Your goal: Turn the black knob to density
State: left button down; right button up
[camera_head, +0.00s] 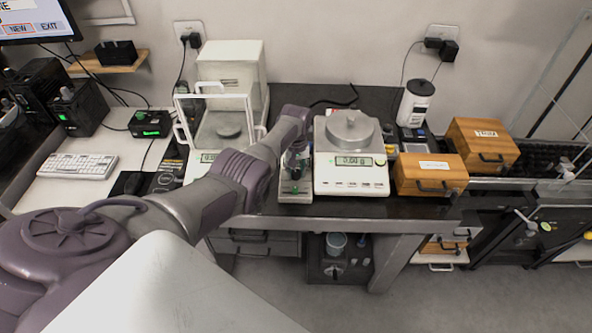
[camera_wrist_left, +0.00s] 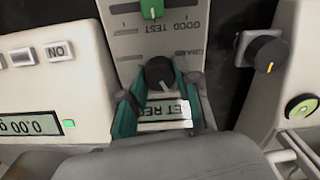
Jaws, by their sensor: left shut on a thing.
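A black knob (camera_wrist_left: 158,71) with a light pointer line sits on a narrow light panel (camera_wrist_left: 128,46) in the left wrist view. The panel carries printing that includes "GOOD TEST" and a green-marked slot. My left gripper (camera_wrist_left: 158,84) has its teal fingers on either side of the knob and is shut on it. In the head view the left gripper (camera_head: 296,160) is over the narrow panel (camera_head: 295,188) between the two balances, and the knob is hidden there. No density label can be read. My right gripper is not in view.
A glass-shielded balance (camera_head: 232,85) stands on the left. Wooden boxes (camera_head: 430,173) and a white bottle (camera_head: 415,103) are further right.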

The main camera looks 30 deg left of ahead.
pick_arm(q)
jog(key=m, duration=0.6)
jog(key=shift+m, duration=0.3)
jog(key=m, duration=1.2)
jog(key=shift+m+b, duration=0.3)
jog(key=shift+b, duration=0.1)
jog(key=m+b, duration=0.1)
jog(key=m, duration=0.5)
jog(key=shift+m, duration=0.3)
jog(key=c, duration=0.8)
grip_release()
jog(key=shift+r, duration=0.1)
